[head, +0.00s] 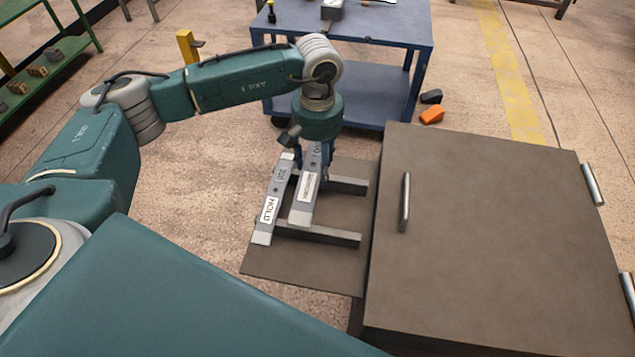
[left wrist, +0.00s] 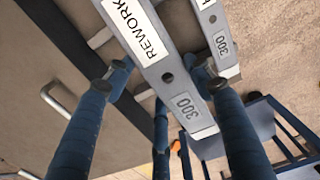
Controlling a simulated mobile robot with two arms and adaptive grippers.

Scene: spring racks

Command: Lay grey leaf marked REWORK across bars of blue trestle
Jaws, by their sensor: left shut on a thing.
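The grey leaf marked REWORK (left wrist: 140,30) is between the fingers of my left gripper (left wrist: 155,75), which is shut on it. In the head view this leaf (head: 301,214), its label too small to read, lies over two dark bars (head: 348,186), beside a second grey leaf (head: 262,238) with a white label. My left gripper (head: 315,168) points down at its far part. Whether the held leaf touches the bars is unclear. No trestle that is clearly blue shows at the bars. My right gripper is not in view.
The bars jut over a brown plate (head: 300,268) beside a brown cabinet (head: 490,250) with metal handles. A blue cart (head: 400,42) stands behind. An orange block (head: 432,115) lies on the floor. A green shelf (head: 40,75) is at far left.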

